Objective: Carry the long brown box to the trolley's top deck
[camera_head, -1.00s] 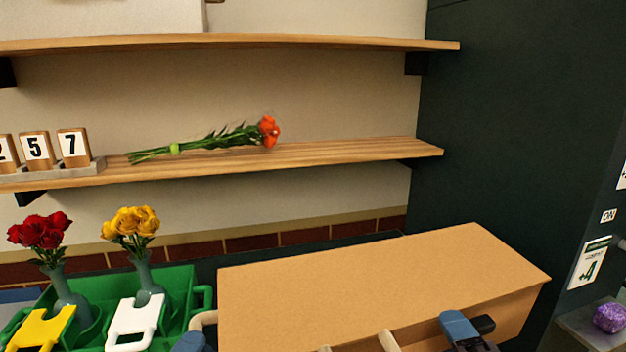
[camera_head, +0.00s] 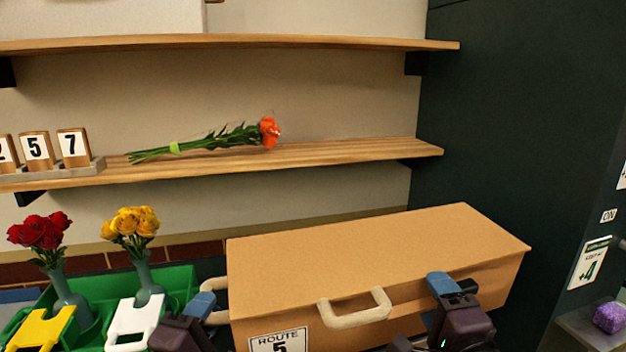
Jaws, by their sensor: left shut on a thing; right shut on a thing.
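The long brown box (camera_head: 370,247) is in the lower middle of the head view. Its top and front show, with a pale front handle (camera_head: 355,310) and a "ROUTE 5" label (camera_head: 279,341). My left gripper (camera_head: 208,305) is shut on the pale handle at the box's left end. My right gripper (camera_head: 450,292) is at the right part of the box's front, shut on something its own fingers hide. The bottom of the box is out of view. I cannot make out the trolley in this view.
A green crate (camera_head: 182,285) at the lower left holds vases with red roses (camera_head: 40,232) and yellow roses (camera_head: 131,222). A shelf (camera_head: 330,157) behind carries an orange flower bunch (camera_head: 215,138) and number blocks (camera_head: 38,147). A dark wall (camera_head: 510,130) stands close at the right.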

